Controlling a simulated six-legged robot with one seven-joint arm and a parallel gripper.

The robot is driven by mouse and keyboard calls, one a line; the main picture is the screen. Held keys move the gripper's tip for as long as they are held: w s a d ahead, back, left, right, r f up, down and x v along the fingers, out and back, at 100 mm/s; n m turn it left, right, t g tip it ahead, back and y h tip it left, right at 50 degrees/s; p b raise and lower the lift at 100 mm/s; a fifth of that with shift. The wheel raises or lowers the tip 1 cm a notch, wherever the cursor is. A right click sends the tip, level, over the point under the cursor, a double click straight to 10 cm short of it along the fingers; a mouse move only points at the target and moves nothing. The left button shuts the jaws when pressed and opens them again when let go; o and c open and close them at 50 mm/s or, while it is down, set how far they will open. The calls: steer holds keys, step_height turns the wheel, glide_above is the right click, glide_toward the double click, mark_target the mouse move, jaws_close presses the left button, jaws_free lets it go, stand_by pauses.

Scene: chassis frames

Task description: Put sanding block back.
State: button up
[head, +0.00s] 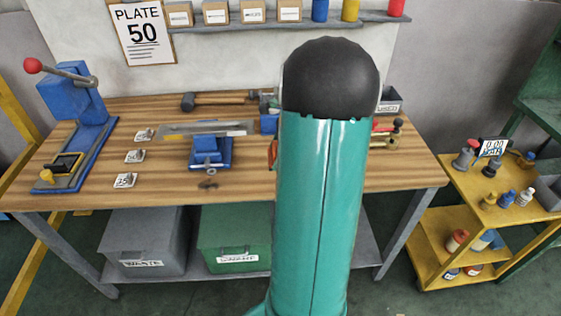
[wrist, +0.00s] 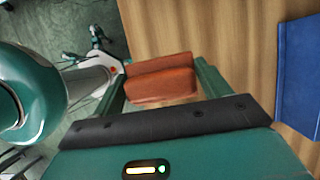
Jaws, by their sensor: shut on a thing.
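The sanding block (wrist: 160,88) is a reddish-brown block between the two green fingers of my gripper (wrist: 162,72) in the wrist view. My gripper is shut on it, with the block lying across the gap. The wood bench top (wrist: 185,25) shows beyond it; I cannot tell whether the block touches the wood. In the head view a small orange-red part of the block (head: 273,153) shows at the left edge of my arm, over the bench (head: 250,185). My arm hides the gripper and the rest of the block there.
A blue vise (head: 207,153) with a flat metal bar stands left of my arm. A blue press (head: 75,125) and small numbered tags stand further left. A hammer (head: 215,100) lies at the back. A yellow cart (head: 480,195) with bottles is at right.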

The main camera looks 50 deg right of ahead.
steer(key=d+f, duration=0.1)
steer(key=w+d+f, duration=0.1)
steer(key=f, duration=0.1)
steer(key=d+f, duration=0.1)
steer(key=shift+w+d+f, duration=0.1)
steer(key=shift+w+f, duration=0.1)
steer(key=shift+w, duration=0.1)
steer(key=shift+f, duration=1.35)
steer(key=shift+f, duration=0.1)
steer(key=o, duration=1.1)
steer(key=shift+f, duration=0.1)
